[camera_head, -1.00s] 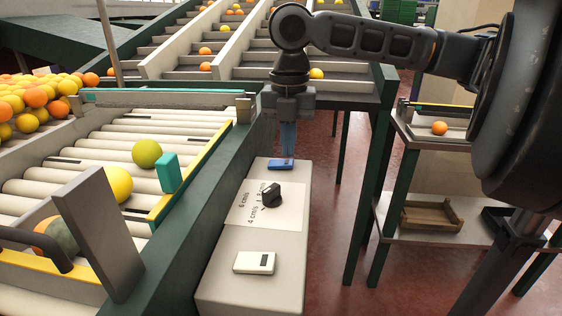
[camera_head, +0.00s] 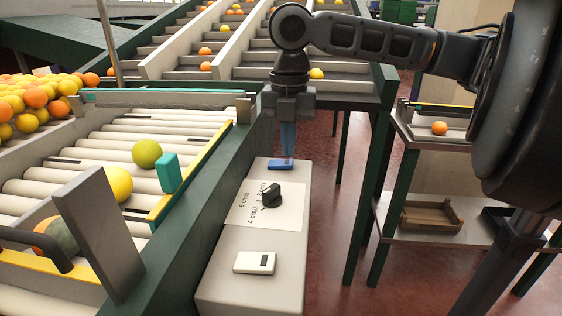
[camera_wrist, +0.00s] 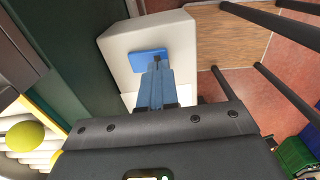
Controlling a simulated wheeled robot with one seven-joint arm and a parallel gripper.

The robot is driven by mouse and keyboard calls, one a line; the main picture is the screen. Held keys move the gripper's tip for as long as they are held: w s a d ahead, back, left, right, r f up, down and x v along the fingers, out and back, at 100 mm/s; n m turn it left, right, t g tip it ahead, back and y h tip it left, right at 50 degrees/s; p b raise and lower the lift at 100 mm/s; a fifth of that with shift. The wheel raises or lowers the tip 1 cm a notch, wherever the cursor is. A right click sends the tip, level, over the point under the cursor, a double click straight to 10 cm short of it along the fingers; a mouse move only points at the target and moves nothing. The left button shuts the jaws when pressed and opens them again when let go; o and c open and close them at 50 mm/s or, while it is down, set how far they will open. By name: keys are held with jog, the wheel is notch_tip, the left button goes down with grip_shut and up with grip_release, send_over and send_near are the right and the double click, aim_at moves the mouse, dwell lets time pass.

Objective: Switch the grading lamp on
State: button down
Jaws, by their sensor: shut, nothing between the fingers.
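A blue rocker switch (camera_head: 281,164) sits at the far end of the light grey control box, and it also shows in the wrist view (camera_wrist: 146,60). A white switch (camera_head: 254,262) sits at the near end of the box. Which switch works the lamp cannot be told, and no lamp is clearly visible. My gripper (camera_head: 288,154) points down with its blue fingers closed together and empty. Its fingertips are at or just above the blue switch. In the wrist view the fingertips (camera_wrist: 157,64) overlap the switch's lower edge; contact cannot be told.
A black dial (camera_head: 271,194) stands on the box (camera_head: 225,281) between the switches. The roller conveyor (camera_head: 93,156) with fruit runs along the left, edged by a dark green rail. A shelf rack (camera_head: 410,230) stands at the right beyond open red floor.

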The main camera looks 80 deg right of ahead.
aim_at(288, 162)
jog(key=shift+f+b, duration=0.6)
jog(key=shift+f, duration=0.35)
dwell(0.6)
jog(key=shift+r+p, duration=3.15)
jog(key=shift+r, duration=0.4)
